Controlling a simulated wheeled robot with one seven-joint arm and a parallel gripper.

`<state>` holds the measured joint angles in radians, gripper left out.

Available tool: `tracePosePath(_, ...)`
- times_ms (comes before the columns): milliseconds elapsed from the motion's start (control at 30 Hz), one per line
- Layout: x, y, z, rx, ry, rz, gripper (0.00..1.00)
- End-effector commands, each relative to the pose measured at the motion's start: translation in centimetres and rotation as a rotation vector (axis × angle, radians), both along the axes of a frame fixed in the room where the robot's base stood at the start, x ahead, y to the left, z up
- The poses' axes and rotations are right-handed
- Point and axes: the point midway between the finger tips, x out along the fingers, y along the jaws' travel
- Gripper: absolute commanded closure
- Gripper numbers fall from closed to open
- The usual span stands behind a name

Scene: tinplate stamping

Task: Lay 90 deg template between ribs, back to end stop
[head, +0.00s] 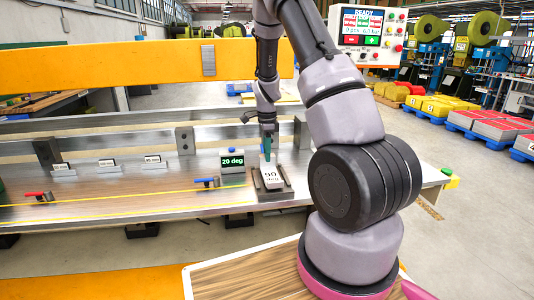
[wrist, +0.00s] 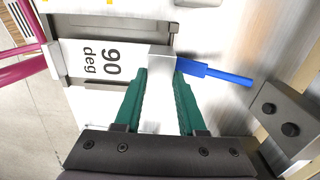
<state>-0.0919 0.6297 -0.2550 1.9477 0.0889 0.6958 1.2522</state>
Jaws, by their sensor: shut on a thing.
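The white 90 deg template (head: 271,178) lies at a grey metal holder (head: 274,194) on the bench. In the wrist view the template (wrist: 92,62) is over the holder (wrist: 58,50), turned slightly against its side ribs. My gripper (wrist: 163,75) has its green fingers on either side of a silver block at the template's far end, shut on it. In the head view my gripper (head: 267,150) reaches down at that end. Whether the template rests flat or touches the end stop cannot be told; the block and fingers cover that end.
A blue lever (wrist: 215,72) lies close beside the fingers, and a dark block with two bolts (wrist: 280,112) is further right. A 20 deg display (head: 232,162) stands left of the holder. Small labelled plates (head: 107,163) stand further left. A blue-handled clamp (head: 207,182) is on the bench.

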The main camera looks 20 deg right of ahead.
Motion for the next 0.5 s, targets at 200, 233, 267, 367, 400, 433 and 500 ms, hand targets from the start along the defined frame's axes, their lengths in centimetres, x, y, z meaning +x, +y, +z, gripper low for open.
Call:
tracePosePath(200,0.01,0.01,-0.16,0.0,-0.001,0.0,1.0)
tracePosePath(233,0.01,0.0,-0.21,0.0,-0.001,0.0,1.0)
tracePosePath(267,0.01,0.0,-0.27,0.0,-0.001,0.0,1.0)
tracePosePath(367,0.01,0.01,-0.47,0.0,-0.001,0.0,1.0)
tracePosePath(400,0.01,0.01,-0.55,0.0,-0.001,0.0,1.0)
tracePosePath(433,0.01,0.01,-0.61,0.0,-0.001,0.0,1.0)
tracePosePath(500,0.01,0.02,-0.75,0.0,-0.001,0.0,1.0)
